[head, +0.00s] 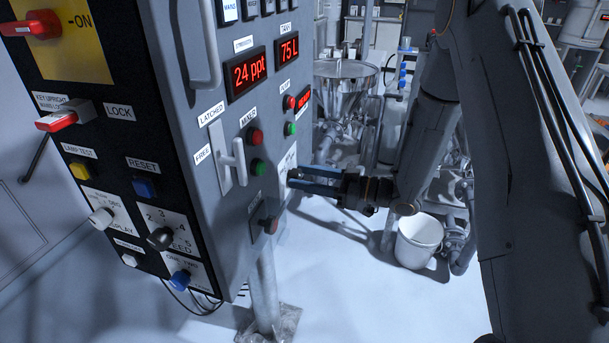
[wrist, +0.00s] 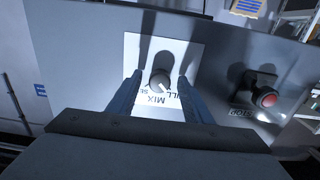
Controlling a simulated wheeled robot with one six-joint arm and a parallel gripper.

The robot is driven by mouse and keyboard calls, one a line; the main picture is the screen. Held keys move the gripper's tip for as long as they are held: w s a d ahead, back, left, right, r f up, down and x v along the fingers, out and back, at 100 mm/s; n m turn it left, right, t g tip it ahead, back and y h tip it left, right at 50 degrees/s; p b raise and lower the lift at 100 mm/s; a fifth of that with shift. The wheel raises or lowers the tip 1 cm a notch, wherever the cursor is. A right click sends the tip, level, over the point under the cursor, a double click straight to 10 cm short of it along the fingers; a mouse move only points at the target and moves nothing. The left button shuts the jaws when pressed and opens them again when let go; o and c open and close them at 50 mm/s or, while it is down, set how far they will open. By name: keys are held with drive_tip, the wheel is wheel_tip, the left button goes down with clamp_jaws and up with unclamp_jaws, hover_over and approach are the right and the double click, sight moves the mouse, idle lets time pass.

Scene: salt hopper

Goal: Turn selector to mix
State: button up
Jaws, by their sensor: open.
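The selector is a small round dark-grey knob (wrist: 160,79) on a white label plate (wrist: 188,52) in the wrist view. Printed words MIX and what looks like FILL show below the knob, partly hidden by my gripper. A pale mark on the knob points down and to the right in that view. My gripper (wrist: 158,86) is open, with one blue finger on each side of the knob. I cannot tell whether either finger touches it. In the head view my gripper (head: 291,179) is at the cabinet's side face, by the white plate (head: 287,160); the knob is hidden there.
A red button (wrist: 268,98) on a dark base sits right of the plate, labelled STOP. The grey cabinet (head: 215,85) carries a latch handle (head: 234,163), green and red buttons and displays reading 24 ppt and 75 L. A white bucket (head: 419,241) stands on the floor.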

drive_tip(key=shift+a, duration=0.1)
drive_tip(key=c, duration=1.1)
drive_tip(key=shift+o, duration=0.2)
drive_tip(key=shift+m, duration=0.4)
drive_tip(key=m+p, duration=0.1)
drive_tip(key=m, duration=0.2)
drive_tip(key=shift+m+p, duration=0.3)
drive_tip(key=shift+m, duration=0.1)
drive_tip(key=shift+m+p, duration=0.55)
drive_tip(key=shift+m, duration=1.45)
drive_tip(key=o, duration=1.1)
drive_tip(key=shift+c, duration=0.2)
